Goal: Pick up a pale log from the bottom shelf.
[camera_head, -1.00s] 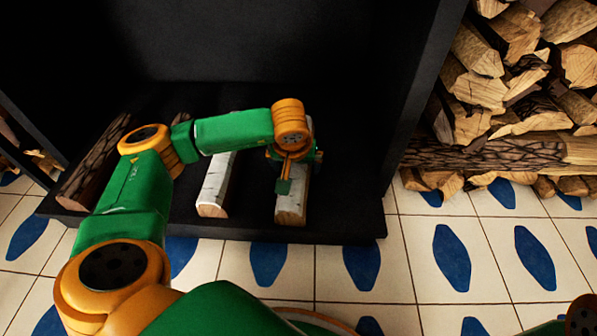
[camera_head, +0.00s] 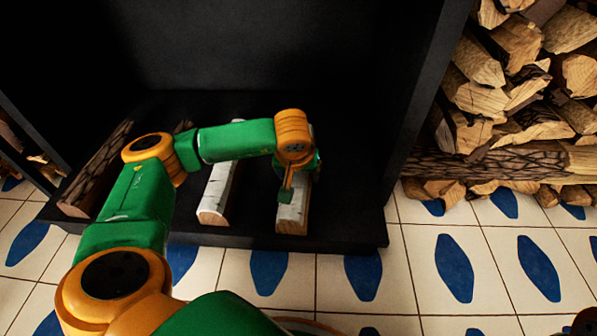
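Two pale logs with white bark lie on the black bottom shelf (camera_head: 345,215), cut ends toward me. The right pale log (camera_head: 292,217) lies under my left gripper (camera_head: 287,190). The left pale log (camera_head: 214,200) lies beside it, partly behind my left arm. My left gripper points down at the right pale log, seen from above. Its wrist hides most of the fingers, so I cannot tell whether they are open or shut on the log. My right gripper is out of view.
A dark-barked log (camera_head: 93,180) lies at the shelf's left end, partly behind my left arm. A black side wall (camera_head: 425,100) rises right of the pale logs. Split firewood (camera_head: 510,90) is stacked beyond it. The tiled floor (camera_head: 400,275) in front is clear.

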